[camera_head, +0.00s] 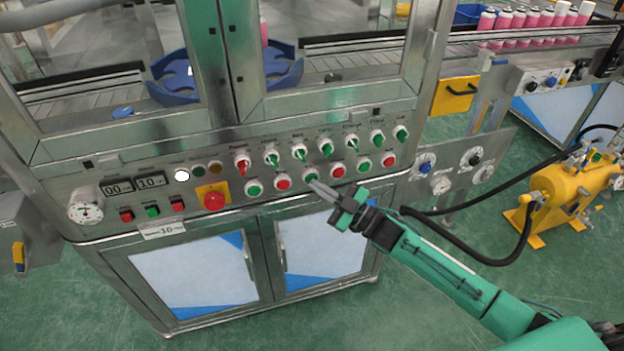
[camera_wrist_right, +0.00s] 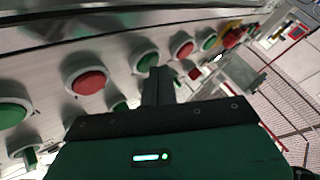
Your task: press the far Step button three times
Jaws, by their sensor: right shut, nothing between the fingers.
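The control panel (camera_head: 130,188) carries a lower row of alternating green and red push buttons. Its labels are too small to read, so I cannot tell which is the far Step button. My right gripper (camera_head: 316,187) is shut and empty, its fingers pointing at the panel just below the middle green button (camera_head: 311,175). In the right wrist view the shut fingertips (camera_wrist_right: 158,74) overlap the lower edge of that green button (camera_wrist_right: 147,60); I cannot tell whether they touch. A red button (camera_wrist_right: 86,80) is to its left there. My left gripper is not in view.
A red emergency stop (camera_head: 214,200) on a yellow plate is farther left. A yellow pump (camera_head: 562,190) with black hoses stands at right. Pink cans (camera_head: 530,20) stand on the conveyor behind.

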